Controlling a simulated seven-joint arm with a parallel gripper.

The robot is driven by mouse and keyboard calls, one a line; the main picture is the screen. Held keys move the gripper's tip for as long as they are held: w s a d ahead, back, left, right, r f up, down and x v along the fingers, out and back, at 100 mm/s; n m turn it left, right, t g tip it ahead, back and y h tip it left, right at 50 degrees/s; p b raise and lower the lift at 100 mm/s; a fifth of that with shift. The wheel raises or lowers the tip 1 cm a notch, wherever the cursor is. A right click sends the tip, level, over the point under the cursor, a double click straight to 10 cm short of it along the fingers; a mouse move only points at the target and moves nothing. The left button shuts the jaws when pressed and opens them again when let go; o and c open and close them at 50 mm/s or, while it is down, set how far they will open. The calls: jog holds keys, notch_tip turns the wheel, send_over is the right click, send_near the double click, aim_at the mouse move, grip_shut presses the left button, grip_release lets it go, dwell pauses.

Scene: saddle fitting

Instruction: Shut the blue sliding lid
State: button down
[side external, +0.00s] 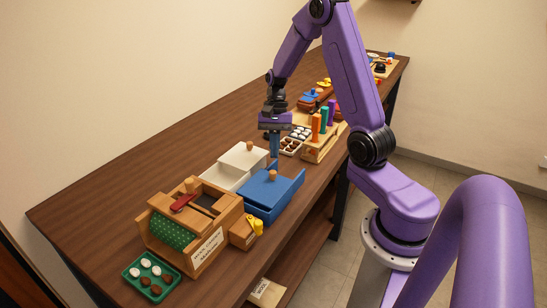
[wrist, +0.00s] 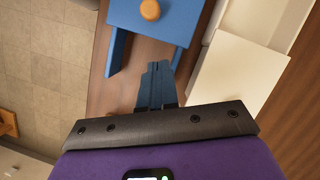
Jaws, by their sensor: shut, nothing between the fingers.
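The blue sliding lid (side external: 285,184) has a round wooden knob and lies on the blue box (side external: 262,210) in the side view. In the wrist view the lid (wrist: 178,14) is at the top with its knob. Two blue strips (wrist: 118,52) extend from the lid's near edge, with brown showing between them. I cannot tell how far the lid is open. My gripper (side external: 275,154) is shut and empty, pointing down just beyond the box. In the wrist view my gripper's fingertips (wrist: 157,66) are below the lid's edge, apart from it.
A white box (side external: 226,176) with a white lid (side external: 247,155) and knob stands close beside the blue box. A wooden box with green dotted cloth (side external: 173,232) and a green tray (side external: 151,277) are at the front. A wooden rack of colored pegs (side external: 322,145) stands behind my gripper.

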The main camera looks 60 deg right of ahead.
aim_at(269, 180)
jog(key=a, duration=0.1)
jog(key=s+a, duration=0.1)
jog(key=a, duration=0.1)
jog(key=shift+s+a+f, duration=0.25)
jog(key=shift+s+a, duration=0.1)
jog(key=shift+s, duration=0.05)
jog(key=shift+a, duration=1.15)
